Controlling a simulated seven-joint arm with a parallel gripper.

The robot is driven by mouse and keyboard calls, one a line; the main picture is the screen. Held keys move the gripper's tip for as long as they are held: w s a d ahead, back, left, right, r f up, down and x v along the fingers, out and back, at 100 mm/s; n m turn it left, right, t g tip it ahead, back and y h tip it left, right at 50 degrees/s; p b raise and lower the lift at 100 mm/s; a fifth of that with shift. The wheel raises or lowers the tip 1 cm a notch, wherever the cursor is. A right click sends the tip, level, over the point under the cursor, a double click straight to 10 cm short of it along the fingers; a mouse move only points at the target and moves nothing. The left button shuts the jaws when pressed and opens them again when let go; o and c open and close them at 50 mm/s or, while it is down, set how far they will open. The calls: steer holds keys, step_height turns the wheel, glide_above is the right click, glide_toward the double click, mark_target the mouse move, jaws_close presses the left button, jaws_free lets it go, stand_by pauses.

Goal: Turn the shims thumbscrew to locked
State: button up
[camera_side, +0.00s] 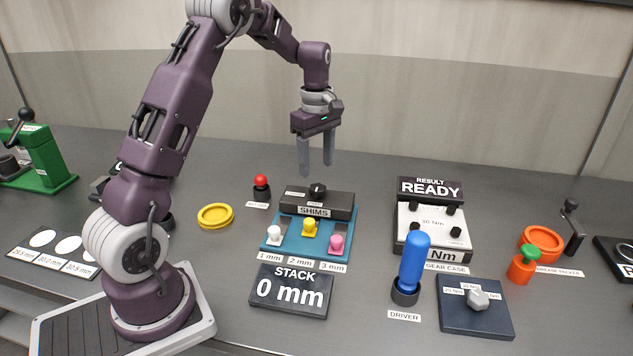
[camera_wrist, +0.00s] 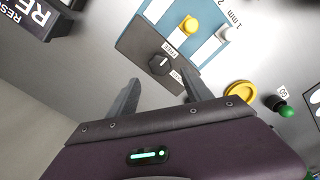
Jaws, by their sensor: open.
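The shims thumbscrew (camera_side: 318,190) is a black knob on top of the dark block (camera_side: 343,209) at the back of the blue shims tray (camera_side: 270,241). I cannot tell which label the knob points to. My gripper (camera_side: 317,172) hangs above the knob, pointing down, open and empty. In the wrist view its two fingers (camera_wrist: 160,92) show below the knob, apart from it.
White, yellow and pink knobs stand on the tray, in front of the block. A red-topped button (camera_side: 261,187) and a yellow ring (camera_side: 215,215) are to the left. The STACK display (camera_side: 291,291) reads 0 mm. A blue driver (camera_side: 413,262) stands upright at right.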

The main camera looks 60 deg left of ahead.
mark_target(316, 186)
step_height(316, 186, down, 6)
jaws_close()
stand_by(0.4)
